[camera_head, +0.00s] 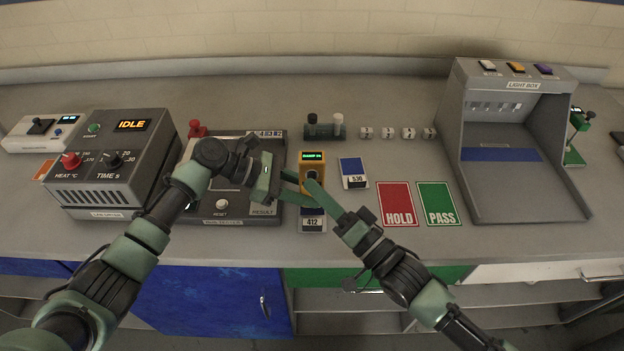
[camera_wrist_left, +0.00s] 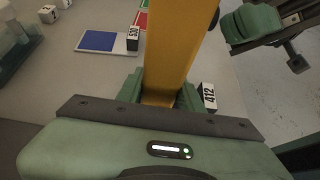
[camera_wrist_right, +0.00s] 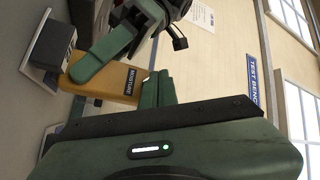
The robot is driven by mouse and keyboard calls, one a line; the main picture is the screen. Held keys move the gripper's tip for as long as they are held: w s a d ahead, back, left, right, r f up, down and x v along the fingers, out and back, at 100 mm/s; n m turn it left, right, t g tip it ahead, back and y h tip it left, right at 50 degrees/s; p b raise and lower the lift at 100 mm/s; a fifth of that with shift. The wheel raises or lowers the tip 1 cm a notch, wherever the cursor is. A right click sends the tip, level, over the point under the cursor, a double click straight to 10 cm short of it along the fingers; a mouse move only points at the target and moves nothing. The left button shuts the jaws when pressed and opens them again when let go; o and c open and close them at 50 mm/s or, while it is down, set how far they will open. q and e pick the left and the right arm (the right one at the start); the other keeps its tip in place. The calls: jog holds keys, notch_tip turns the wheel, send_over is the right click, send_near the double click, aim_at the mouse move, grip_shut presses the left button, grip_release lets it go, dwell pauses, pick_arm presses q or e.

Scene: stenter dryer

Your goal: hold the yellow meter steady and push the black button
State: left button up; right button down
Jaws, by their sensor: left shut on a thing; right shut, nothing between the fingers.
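The yellow meter (camera_head: 305,194) stands near the middle of the bench, its lit green display (camera_head: 313,156) at the top. It fills the middle of the left wrist view (camera_wrist_left: 168,50), and its side with a "MOISTURE" label shows in the right wrist view (camera_wrist_right: 98,84). My left gripper (camera_head: 292,186) is shut around the meter's sides. My right gripper (camera_head: 312,184) is shut and empty, its fingertips at the meter's front face below the display. A small dark round spot (camera_head: 312,174) on the face looks like the black button. I cannot tell whether the fingertips touch it.
Red HOLD (camera_head: 396,203) and green PASS (camera_head: 437,203) mats lie further right. A dark tray device (camera_head: 235,217) stands left, under my left arm.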

jog(key=shift+s, duration=0.25)
jog(key=s, duration=0.6)
dwell(0.3)
pick_arm(q)
jog(key=o, duration=1.1)
jog(key=shift+c, duration=0.2)
jog(key=v, duration=1.2)
jog(key=shift+f, duration=0.1)
